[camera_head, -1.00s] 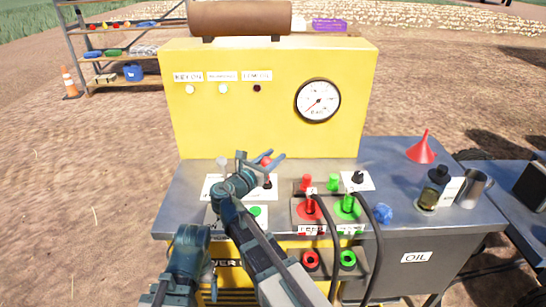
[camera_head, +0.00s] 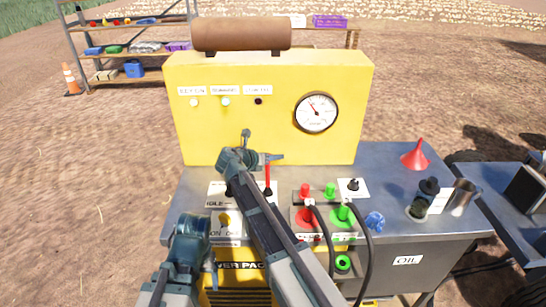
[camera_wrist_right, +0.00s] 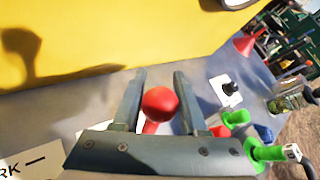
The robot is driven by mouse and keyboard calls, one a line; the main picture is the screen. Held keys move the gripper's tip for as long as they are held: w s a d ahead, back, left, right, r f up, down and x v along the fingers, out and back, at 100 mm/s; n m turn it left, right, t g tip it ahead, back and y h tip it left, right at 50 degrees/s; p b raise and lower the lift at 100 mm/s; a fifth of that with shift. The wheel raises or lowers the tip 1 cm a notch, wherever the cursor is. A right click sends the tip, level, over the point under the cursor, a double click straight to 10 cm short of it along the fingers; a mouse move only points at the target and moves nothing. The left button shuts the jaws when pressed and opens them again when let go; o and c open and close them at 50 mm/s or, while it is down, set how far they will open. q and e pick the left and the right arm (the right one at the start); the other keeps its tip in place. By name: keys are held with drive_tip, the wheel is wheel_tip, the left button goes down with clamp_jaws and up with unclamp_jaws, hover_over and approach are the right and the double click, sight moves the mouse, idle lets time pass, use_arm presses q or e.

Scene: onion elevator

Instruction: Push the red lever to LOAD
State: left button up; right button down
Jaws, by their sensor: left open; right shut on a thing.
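The red lever (camera_head: 267,178) rises from the console top in front of the yellow panel. Its shaft shows below my right gripper (camera_head: 272,158) in the head view. In the right wrist view its round red knob (camera_wrist_right: 160,103) sits between the two fingers of my right gripper (camera_wrist_right: 157,95), which is shut on it. A white card with part of a word, "RK", lies at lower left in that view. I cannot read a LOAD label. My left gripper (camera_head: 213,272) is low at the left, in front of the console, open and away from the lever; its fingertips are hard to make out.
The yellow panel (camera_head: 225,130) with a gauge (camera_head: 316,112) stands behind the lever. Red and green couplings with black hoses (camera_head: 366,255) stand to its right. A red funnel (camera_head: 416,156), a blue crumpled thing (camera_head: 375,221) and a metal cup (camera_head: 464,197) are farther right.

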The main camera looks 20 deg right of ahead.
use_arm(q)
drive_tip(key=shift+f, duration=0.25)
use_arm(e)
drive_tip(key=shift+w+f, duration=0.25)
drive_tip(key=shift+w, duration=0.05)
drive_tip(key=shift+c, duration=2.3)
unclamp_jaws()
drive_tip(key=shift+f, duration=0.1)
